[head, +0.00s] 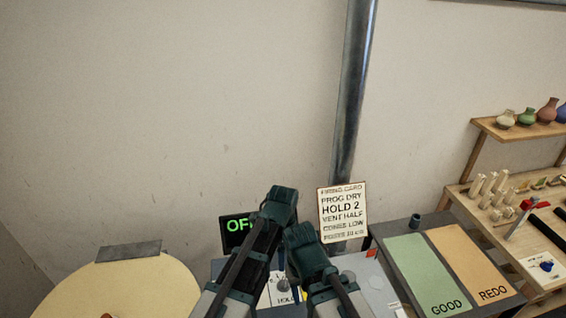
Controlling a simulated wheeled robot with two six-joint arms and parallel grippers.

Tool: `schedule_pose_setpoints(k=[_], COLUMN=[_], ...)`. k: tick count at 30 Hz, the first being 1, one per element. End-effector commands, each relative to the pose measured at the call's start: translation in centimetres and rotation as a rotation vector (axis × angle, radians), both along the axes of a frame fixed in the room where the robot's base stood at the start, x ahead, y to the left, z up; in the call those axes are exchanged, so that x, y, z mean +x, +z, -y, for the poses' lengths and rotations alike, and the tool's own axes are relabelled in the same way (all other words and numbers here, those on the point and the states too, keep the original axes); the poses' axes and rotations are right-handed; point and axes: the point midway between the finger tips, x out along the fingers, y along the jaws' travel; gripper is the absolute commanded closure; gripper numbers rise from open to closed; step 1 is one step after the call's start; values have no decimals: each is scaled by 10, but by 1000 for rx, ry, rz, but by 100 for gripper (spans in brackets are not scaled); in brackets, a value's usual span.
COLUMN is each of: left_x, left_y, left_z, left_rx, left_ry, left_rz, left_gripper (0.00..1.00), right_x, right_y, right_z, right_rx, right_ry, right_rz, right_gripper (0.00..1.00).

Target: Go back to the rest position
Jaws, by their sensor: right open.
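My two arms rise from the bottom middle of the head view, close together, in front of a dark device with a green lit display (238,226) that begins "OF"; the rest of the word is covered. My right gripper (307,252) is at the dark green end of the right-hand arm, low in the view, and is open. I see nothing held in it. My left arm's dark green part stands a little higher and to the left; I cannot make out a left gripper.
A firing card (343,212) stands behind my right arm, near a grey pipe (355,95). A grey board with green GOOD (420,270) and orange REDO (470,262) areas lies right. A wooden shelf with small vases (528,118) is further right. A round cream top (125,285) is left.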

Motion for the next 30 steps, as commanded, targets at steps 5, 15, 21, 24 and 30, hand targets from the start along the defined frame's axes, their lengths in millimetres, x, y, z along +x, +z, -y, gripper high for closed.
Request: schedule_pose_setpoints(k=[5,15,21,24,30], left_x=[-6,-42,-58,-66,-76], left_y=[0,0,0,1,-19], left_z=[-20,-113,-146,-158,-159], left_rx=[-2,-27,-42,-50,-46], left_ry=[146,1017,1371,1517,1654], left_rz=[6,37,47,50,50], left_gripper=[19,19,19,19,19], right_x=[0,0,0,0,0], right_y=[0,0,0,0,-20], right_z=[0,0,0,0,0], right_rx=[0,0,0,0,0], right_ry=[0,0,0,0,1], right_rz=[0,0,0,0,0], right_gripper=[50,50,50,50,50])
